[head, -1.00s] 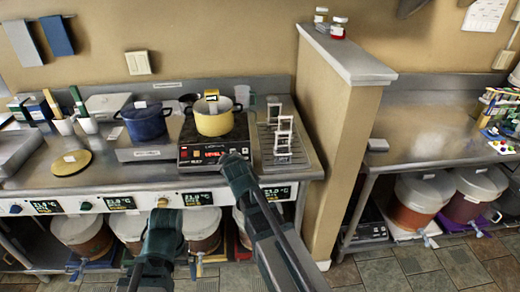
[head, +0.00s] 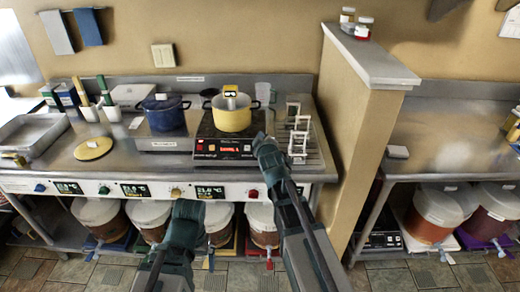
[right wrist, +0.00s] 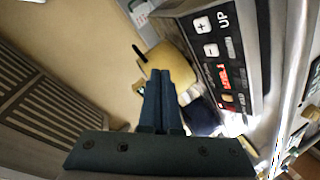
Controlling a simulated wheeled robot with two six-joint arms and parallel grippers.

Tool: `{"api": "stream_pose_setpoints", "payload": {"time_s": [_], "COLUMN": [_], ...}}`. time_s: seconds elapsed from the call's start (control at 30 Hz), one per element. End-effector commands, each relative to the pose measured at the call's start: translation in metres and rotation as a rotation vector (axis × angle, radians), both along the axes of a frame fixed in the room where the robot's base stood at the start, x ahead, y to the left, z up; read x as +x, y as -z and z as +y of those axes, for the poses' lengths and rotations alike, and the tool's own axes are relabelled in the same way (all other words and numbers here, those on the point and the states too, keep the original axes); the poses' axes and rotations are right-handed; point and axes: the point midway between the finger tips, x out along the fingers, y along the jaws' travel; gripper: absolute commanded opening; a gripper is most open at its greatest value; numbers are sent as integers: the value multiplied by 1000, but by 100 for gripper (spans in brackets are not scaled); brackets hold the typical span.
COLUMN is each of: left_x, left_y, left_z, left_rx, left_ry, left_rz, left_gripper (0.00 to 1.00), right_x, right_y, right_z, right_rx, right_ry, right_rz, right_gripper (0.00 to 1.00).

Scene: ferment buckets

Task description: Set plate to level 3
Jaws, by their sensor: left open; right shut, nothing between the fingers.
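The plate is a black hot plate (head: 207,128) on the steel counter, with a yellow pot (head: 232,119) standing on it. Its front panel (head: 224,149) has a lit red display, too small to read in the head view. In the right wrist view the panel shows a plus button (right wrist: 201,25), a minus button (right wrist: 211,50), the word UP and a blurred red display (right wrist: 224,76). My right gripper (head: 264,142) is shut and empty, by the plate's right front corner; contact cannot be told. My left gripper (head: 187,210) is open, low in front of the counter.
A white rack (head: 299,135) stands right of the plate, beside a partition wall (head: 352,130). A blue pot (head: 165,113) and a gold disc (head: 93,148) are to the left. Knobs and displays line the counter front (head: 100,188), with several buckets below.

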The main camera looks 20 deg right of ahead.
Motion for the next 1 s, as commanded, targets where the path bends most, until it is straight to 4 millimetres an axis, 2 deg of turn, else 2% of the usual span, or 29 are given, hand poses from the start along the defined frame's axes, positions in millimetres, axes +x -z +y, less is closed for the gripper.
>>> {"api": "stream_pose_setpoints", "payload": {"time_s": [0.6, 0.77, 1.0], "left_x": [0, 0, 0], "left_y": [66, 74, 74], "left_z": [0, 0, 0], "left_rx": [0, 0, 0], "left_ry": [0, 0, 0], "left_rz": [0, 0, 0], "left_gripper": [100, 100, 100], "right_x": [34, 39, 39], "right_y": [66, 74, 74], "right_z": [-10, -11, -12], "right_rx": [1, 0, 0], "right_ry": [1, 1, 0], "right_rz": [1, 1, 0], "right_gripper": [0, 0, 0]}}
